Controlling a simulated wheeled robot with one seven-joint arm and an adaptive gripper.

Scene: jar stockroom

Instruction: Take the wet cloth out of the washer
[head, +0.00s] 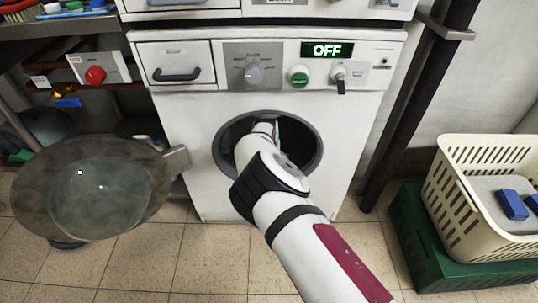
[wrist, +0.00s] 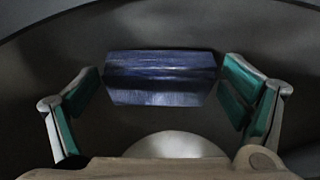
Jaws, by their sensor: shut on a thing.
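The washer (head: 185,120) stands ahead with its round door (head: 95,188) swung open to the left. Its display reads OFF. My arm reaches into the drum opening, and my gripper is hidden inside in the head view. In the wrist view, my gripper (wrist: 160,90) is shut on a dark blue cloth (wrist: 160,78) between its two green-padded fingers. The cloth looks like a folded block. The dark drum wall (wrist: 40,30) surrounds it. I cannot tell whether the cloth touches the drum.
A cream basket (head: 455,190) on a green crate (head: 410,240) stands at the right, with blue pieces (head: 512,204) in it. A dark post (head: 405,110) stands between washer and basket. A shelf with a red knob box (head: 97,70) is at the left. The tiled floor in front is clear.

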